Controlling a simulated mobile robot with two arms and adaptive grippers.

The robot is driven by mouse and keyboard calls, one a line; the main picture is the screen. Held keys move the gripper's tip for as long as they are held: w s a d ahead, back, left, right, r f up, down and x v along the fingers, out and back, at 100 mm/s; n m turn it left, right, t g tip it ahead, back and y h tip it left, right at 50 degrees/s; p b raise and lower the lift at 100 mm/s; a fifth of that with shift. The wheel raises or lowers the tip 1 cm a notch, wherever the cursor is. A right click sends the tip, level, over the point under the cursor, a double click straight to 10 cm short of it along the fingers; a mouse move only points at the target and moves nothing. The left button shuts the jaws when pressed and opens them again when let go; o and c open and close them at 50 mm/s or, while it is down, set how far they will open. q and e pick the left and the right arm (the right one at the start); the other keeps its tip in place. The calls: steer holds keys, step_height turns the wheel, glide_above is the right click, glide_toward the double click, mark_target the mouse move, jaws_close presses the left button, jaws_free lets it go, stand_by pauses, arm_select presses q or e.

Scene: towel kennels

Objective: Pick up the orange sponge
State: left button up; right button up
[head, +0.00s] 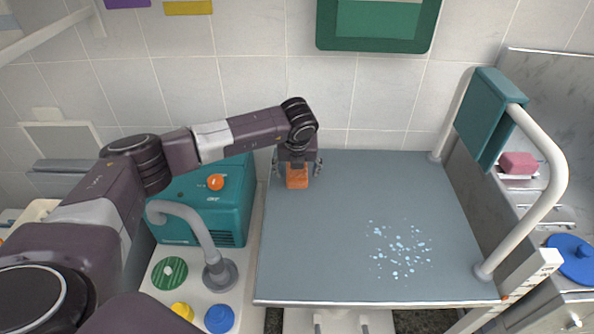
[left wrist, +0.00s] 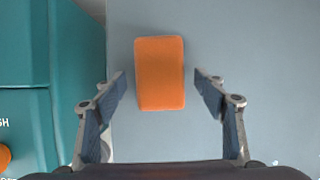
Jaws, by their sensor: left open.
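The orange sponge (head: 297,176) lies flat on the grey table top near its back left corner. In the left wrist view the sponge (left wrist: 160,73) is a rounded orange block, upright in the picture. My left gripper (head: 297,171) is over it, pointing down. Its fingers (left wrist: 160,88) are open, one on each side of the sponge, with a gap on both sides. Its height above the table is hard to tell. My right gripper is not in view.
A teal machine (head: 205,205) with an orange knob stands close left of the table (head: 340,260). Pale blue spots (head: 400,250) mark the table's right part. The table's middle is clear.

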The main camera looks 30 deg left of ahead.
mark_target(297, 171)
arm_select(q)
steer(key=shift+w+a+f, duration=0.1)
steer(key=shift+w+f, duration=0.1)
steer(key=shift+f, duration=0.3)
steer(key=c, duration=1)
steer(key=shift+r, duration=0.15)
steer(key=shift+r+b, duration=1.4)
steer(key=shift+r, duration=8.5)
